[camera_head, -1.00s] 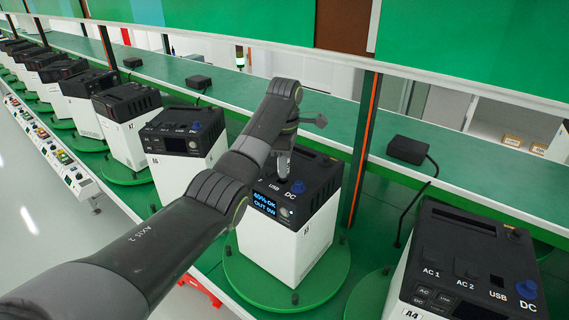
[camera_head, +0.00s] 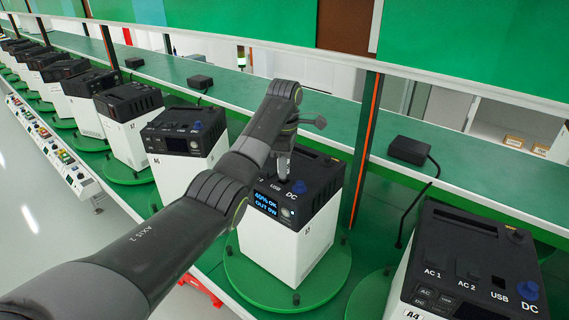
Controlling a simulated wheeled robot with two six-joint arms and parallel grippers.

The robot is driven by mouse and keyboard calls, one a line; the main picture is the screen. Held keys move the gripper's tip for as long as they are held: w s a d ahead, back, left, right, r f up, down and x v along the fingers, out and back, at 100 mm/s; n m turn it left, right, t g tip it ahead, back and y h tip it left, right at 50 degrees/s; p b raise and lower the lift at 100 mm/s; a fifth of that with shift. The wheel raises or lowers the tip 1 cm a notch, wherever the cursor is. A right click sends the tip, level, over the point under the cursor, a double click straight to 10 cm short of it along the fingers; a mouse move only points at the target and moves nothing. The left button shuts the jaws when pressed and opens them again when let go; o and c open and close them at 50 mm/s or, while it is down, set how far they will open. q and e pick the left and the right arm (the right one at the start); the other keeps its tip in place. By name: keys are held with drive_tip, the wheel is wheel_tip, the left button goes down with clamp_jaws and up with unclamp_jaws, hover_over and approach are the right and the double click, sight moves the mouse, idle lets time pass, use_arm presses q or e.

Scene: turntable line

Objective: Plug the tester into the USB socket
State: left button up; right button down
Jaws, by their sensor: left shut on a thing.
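A power unit with a white body and black top (camera_head: 294,240) stands upright on a green round turntable (camera_head: 325,288). Its lit display (camera_head: 267,204) shows small blue text, and "USB" and "DC" labels are on its top, with a blue DC knob (camera_head: 299,187). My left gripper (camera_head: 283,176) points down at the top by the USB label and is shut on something. The tester is too small and hidden by the gripper to make out, and the USB socket is covered. I cannot tell whether the tester is in the socket. My right gripper is not in view.
A similar unit (camera_head: 470,262) stands at the lower right, and several more line up to the left. A green shelf (camera_head: 300,125) with black power bricks (camera_head: 409,150) runs behind. A post with an orange stripe (camera_head: 365,150) rises just behind the unit.

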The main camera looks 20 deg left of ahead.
use_arm(q)
drive_tip(key=shift+f, duration=1.1)
drive_tip(key=o, duration=1.1)
